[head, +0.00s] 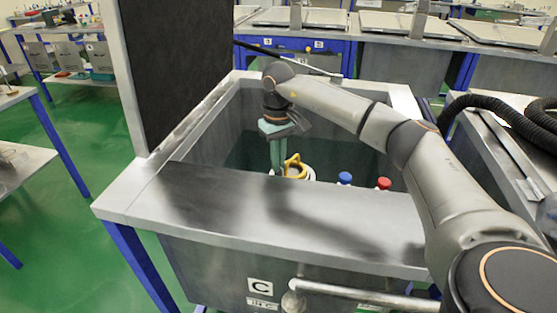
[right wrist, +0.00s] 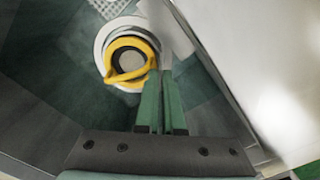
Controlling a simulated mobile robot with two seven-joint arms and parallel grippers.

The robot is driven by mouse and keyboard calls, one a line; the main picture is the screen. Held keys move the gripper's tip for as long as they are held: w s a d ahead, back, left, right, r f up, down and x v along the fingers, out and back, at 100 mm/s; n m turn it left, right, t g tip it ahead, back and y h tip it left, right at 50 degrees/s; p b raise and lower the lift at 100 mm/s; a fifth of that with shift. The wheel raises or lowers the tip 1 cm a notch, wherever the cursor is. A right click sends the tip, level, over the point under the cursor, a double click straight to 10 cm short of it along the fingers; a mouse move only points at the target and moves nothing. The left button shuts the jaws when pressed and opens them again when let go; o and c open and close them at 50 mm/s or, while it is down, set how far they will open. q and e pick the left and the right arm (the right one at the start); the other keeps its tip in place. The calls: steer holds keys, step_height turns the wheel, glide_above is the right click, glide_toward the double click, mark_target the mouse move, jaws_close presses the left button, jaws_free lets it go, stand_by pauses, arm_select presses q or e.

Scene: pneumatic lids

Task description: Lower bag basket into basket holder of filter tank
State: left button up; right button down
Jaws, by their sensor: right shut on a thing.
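The bag basket (right wrist: 112,77) has a yellow ring-shaped top with a yellow bar across it. In the head view its yellow top (head: 293,161) shows inside the open tank (head: 213,148). A white round rim (right wrist: 101,42), seemingly the basket holder, surrounds it in the right wrist view. I cannot tell how deep the basket sits in it. My right gripper (head: 276,172) points down into the tank, its green fingers close together at the basket's right edge and shut on it. The fingertips' exact grip is hard to see. My left gripper is not in view.
A blue cap (head: 345,178) and a red cap (head: 384,183) stand in the tank to the right of the basket. The tank's wide metal front rim (head: 220,205) lies nearest me. A dark raised lid (head: 185,60) stands at the left.

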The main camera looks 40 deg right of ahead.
steer(key=shift+f, duration=0.4)
steer(key=c, duration=1)
jaws_free()
steer(key=shift+o, duration=0.2)
